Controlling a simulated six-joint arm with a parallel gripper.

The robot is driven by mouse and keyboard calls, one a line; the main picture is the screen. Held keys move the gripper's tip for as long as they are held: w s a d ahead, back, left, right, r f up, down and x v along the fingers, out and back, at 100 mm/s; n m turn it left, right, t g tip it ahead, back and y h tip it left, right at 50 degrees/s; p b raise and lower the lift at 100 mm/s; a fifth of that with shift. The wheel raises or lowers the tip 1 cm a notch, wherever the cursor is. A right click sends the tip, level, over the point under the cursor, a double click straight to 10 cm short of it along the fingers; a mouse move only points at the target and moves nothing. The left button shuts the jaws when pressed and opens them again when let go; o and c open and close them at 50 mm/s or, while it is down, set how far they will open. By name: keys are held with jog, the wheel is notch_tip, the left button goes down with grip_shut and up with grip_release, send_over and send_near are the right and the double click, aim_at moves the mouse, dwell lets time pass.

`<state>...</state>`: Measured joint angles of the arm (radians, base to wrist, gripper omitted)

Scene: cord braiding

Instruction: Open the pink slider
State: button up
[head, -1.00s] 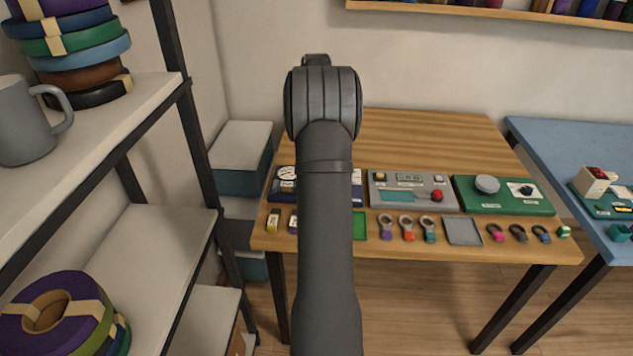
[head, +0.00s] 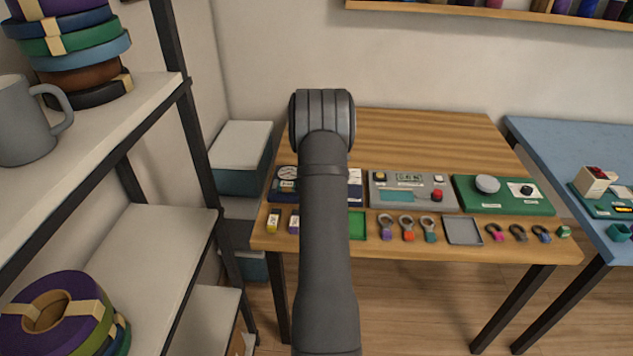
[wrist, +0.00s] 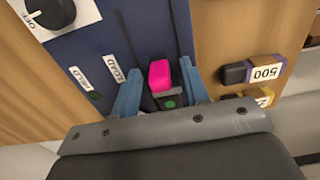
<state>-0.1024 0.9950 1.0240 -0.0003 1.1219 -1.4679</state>
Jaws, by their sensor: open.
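The pink slider (wrist: 160,74) is a small pink block on a dark blue panel (wrist: 97,47), seen in the wrist view. A dark strip with a green dot lies just below it in that picture. My gripper (wrist: 160,68) is open, with one blue finger on each side of the slider. A gap shows between the slider and the left finger; the right finger is closer, and I cannot tell if it touches. In the head view my arm hides the gripper and the slider; part of the dark blue panel (head: 283,198) shows left of it.
A grey panel (head: 412,190) and a green panel (head: 503,194) stand to the right on the wooden table.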

jog(key=shift+c, duration=0.4)
grip_shut()
jog(key=shift+d, duration=2.5)
jog(key=shift+o, duration=0.4)
grip_release()
notch_tip(320, 180, up, 18)
jog(key=shift+f, duration=0.25)
jog(key=shift+f, duration=0.1)
notch_tip(320, 180, down, 17)
jog(key=shift+f, duration=0.15)
